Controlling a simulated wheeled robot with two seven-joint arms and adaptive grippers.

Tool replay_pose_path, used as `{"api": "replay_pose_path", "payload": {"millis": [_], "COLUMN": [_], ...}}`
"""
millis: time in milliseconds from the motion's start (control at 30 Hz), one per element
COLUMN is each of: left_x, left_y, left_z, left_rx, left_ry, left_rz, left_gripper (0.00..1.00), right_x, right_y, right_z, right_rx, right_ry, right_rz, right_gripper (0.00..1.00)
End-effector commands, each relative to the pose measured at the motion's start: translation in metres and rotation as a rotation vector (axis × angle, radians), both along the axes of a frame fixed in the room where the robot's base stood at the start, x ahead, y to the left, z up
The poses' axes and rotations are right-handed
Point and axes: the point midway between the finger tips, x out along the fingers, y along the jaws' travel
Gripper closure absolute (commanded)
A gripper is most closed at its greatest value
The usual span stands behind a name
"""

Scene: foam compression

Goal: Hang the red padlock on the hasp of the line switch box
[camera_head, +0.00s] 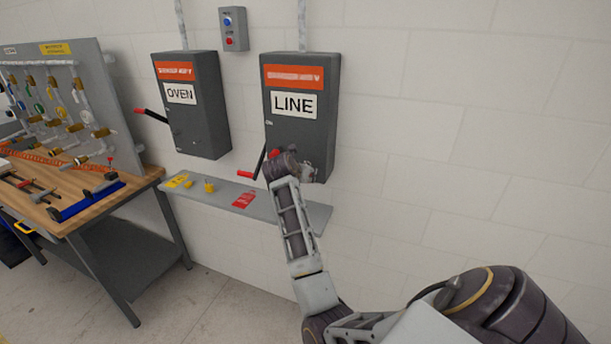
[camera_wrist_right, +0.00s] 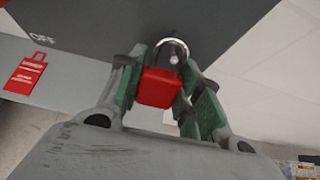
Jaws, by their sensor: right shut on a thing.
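The LINE switch box (camera_head: 325,118) is dark grey with an orange strip and hangs on the wall. My right gripper (camera_head: 305,172) is at its lower front; it also shows in the right wrist view (camera_wrist_right: 160,85). There its green-padded fingers are shut on the red padlock (camera_wrist_right: 158,90). The padlock's silver shackle (camera_wrist_right: 172,43) points up against the box's dark face (camera_wrist_right: 110,25). The hasp is not clearly visible, and I cannot tell whether the shackle passes through it. The box's red-tipped lever (camera_head: 245,174) points down to the left. My left gripper is not in view.
A grey shelf (camera_head: 318,213) below the boxes holds a red tag (camera_head: 245,199), a yellow tag (camera_head: 176,181) and small yellow items. The OVEN box (camera_head: 198,125) is to the left. A wooden workbench (camera_head: 75,222) stands far left. The wall at right is clear.

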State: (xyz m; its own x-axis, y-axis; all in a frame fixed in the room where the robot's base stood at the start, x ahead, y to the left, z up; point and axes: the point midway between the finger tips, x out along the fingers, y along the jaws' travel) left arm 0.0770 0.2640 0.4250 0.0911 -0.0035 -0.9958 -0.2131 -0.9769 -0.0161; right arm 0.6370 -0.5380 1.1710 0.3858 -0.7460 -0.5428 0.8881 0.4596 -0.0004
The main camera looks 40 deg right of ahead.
Motion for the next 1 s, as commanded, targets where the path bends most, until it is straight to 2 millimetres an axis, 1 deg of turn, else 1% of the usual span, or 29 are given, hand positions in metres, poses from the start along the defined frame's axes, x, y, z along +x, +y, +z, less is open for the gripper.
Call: {"api": "replay_pose_path", "payload": {"millis": [367, 400, 567, 1000], "left_x": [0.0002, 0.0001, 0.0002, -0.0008], "left_y": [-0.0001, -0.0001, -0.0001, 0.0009], "left_z": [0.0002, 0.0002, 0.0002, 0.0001], "left_rx": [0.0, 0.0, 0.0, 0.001], "left_ry": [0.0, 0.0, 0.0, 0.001], "left_rz": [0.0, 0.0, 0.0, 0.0], "left_gripper": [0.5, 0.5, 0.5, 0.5], "right_x": [0.0, 0.0, -0.0001, -0.0008], "right_y": [0.0001, 0.0001, 0.0, 0.0021], "right_z": [0.0003, 0.0003, 0.0003, 0.001], "right_rx": [0.0, 0.0, 0.0, 0.001], "right_ry": [0.0, 0.0, 0.0, 0.0], "right_rz": [0.0, 0.0, 0.0, 0.0], "right_gripper": [0.91, 0.6, 0.4, 0.4]}}
